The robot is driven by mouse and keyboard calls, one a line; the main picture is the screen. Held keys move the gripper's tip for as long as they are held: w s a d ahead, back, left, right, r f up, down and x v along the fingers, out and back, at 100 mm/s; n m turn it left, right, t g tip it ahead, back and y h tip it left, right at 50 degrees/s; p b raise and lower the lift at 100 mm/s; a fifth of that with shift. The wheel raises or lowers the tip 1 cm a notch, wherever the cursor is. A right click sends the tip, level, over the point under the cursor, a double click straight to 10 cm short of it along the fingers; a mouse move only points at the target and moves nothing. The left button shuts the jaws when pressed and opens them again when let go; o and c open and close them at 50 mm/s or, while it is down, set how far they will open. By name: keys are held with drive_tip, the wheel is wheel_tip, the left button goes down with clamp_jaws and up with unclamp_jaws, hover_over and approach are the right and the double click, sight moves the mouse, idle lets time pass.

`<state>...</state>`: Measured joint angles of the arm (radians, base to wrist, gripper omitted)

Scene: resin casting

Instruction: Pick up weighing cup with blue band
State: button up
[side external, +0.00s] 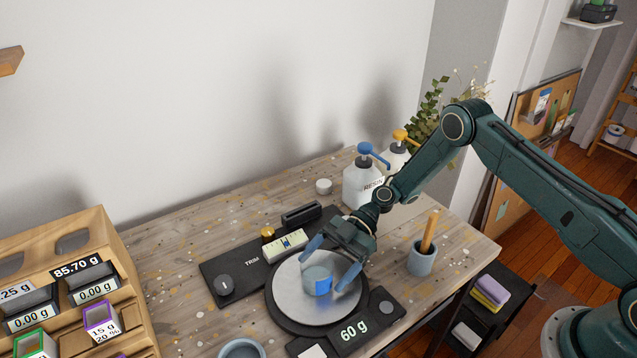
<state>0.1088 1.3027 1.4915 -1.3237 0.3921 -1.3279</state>
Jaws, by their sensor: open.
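The weighing cup with the blue band (318,281) stands upright on the round grey pan of the scale (290,308). The scale display reads 60 g. My gripper (330,264) is open, with one blue-grey finger to the upper left of the cup and the other to its right. The fingers appear to be on either side of the cup; whether either touches it cannot be told. Nothing is held.
A black plate with a knob (224,286) and a small level-like block (286,245) lie behind the scale. Pump bottles (358,190) stand at the back. A grey cup with a wooden stick (421,260) is at right, a bowl (242,350) in front, a wooden rack (93,222) at left.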

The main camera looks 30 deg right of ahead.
sight(306, 289)
drive_tip(key=shift+x, duration=1.6)
drive_tip(key=shift+r, duration=0.1)
drive_tip(key=c, duration=1.1)
